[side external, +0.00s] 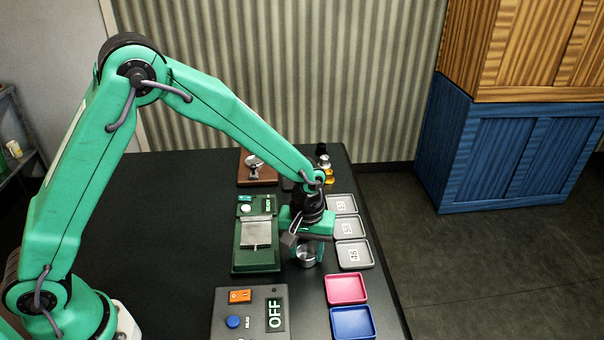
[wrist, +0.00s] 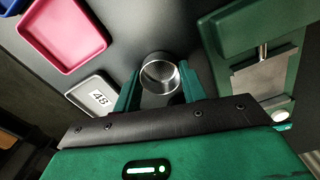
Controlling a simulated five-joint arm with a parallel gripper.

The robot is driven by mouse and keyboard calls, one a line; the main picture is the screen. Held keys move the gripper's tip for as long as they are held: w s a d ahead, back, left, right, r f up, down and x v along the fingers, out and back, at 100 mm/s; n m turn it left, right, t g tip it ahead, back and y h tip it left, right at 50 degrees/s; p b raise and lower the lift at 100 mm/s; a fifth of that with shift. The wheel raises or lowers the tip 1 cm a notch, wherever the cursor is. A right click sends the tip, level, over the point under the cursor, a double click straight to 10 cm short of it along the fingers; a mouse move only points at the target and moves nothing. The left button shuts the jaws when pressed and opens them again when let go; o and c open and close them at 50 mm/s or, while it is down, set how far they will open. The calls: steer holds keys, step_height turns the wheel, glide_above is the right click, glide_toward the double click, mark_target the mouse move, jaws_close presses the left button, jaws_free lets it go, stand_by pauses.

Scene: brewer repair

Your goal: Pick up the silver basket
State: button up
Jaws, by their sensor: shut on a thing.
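The silver basket (side external: 306,257) is a small round metal cup with an open top. It is between the fingers of my gripper (side external: 306,252), at the right of the green scale. In the wrist view the basket (wrist: 160,74) sits between the two green fingertips of my gripper (wrist: 160,90), and its perforated inside shows. My gripper is shut on the basket. I cannot tell whether the basket's underside touches the table.
The green scale (side external: 257,258) stands just left of the basket. Grey numbered trays (side external: 370,261) line the right side, with a pink tray (side external: 346,289) and a blue tray (side external: 352,323) nearer. A grey box reading OFF (side external: 250,318) is in front. The table's left is clear.

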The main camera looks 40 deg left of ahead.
steer(key=shift+r, duration=0.45)
step_height(320, 180, up, 3)
steer(key=shift+r, duration=0.1)
steer(key=s+d+r, duration=0.7)
steer(key=s, duration=0.2)
steer(key=shift+d, duration=0.2)
steer(key=shift+a+f, duration=0.1)
steer(key=w+a+f+n, duration=0.1)
steer(key=w+a+n, duration=0.1)
steer(key=a, duration=0.5)
steer(key=w+a+f+n, duration=0.1)
steer(key=w+a+n, duration=0.1)
steer(key=a, duration=0.5)
steer(key=w+a+f+n, duration=0.2)
steer(key=a, duration=0.5)
steer(key=shift+w, duration=0.4)
